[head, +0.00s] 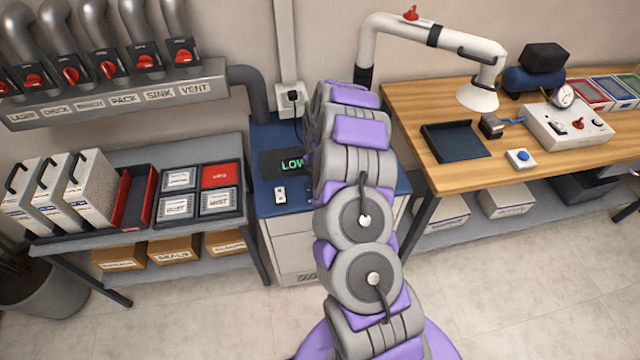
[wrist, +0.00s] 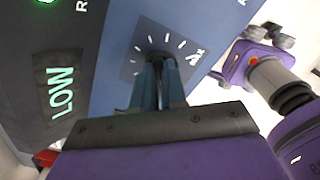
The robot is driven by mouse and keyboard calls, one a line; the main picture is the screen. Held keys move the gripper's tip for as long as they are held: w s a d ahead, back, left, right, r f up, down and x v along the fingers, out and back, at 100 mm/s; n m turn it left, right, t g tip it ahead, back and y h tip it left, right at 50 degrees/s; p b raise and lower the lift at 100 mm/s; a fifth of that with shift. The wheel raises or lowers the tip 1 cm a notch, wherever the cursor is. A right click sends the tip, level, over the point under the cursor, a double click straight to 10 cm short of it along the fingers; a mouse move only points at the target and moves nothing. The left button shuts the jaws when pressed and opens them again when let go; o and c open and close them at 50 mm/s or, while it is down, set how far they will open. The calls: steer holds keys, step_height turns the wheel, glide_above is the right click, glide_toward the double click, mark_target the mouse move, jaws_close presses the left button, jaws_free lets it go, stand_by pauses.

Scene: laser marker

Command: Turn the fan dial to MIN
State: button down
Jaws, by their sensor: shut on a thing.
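The fan dial (wrist: 156,56) is a dark knob on a dark square plate with white tick marks, set in a blue panel. In the wrist view my gripper (wrist: 158,66) is shut on the dial, and its fingers hide most of it. The pointer direction and the MIN mark cannot be made out. A display (wrist: 62,88) left of the dial reads LOW in green; it also shows in the head view (head: 288,163) on the blue-topped cabinet (head: 263,207). In the head view my arm hides the dial and the gripper.
A shelf (head: 243,225) with trays and filter boxes stands left of the cabinet. A pipe manifold (head: 205,82) with red valves is above it. A wooden bench (head: 420,110) with a control box (head: 567,125) and a white extraction arm (head: 400,25) stands at the right. The floor in front is clear.

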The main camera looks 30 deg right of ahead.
steer(key=shift+w+r+n, duration=0.1)
steer(key=shift+w+n, duration=0.1)
steer(key=shift+n, duration=0.6)
steer(key=c, duration=1.2)
jaws_free()
step_height(320, 180, up, 17)
steer(key=shift+r+p, duration=0.1)
steer(key=shift+p, duration=1.05)
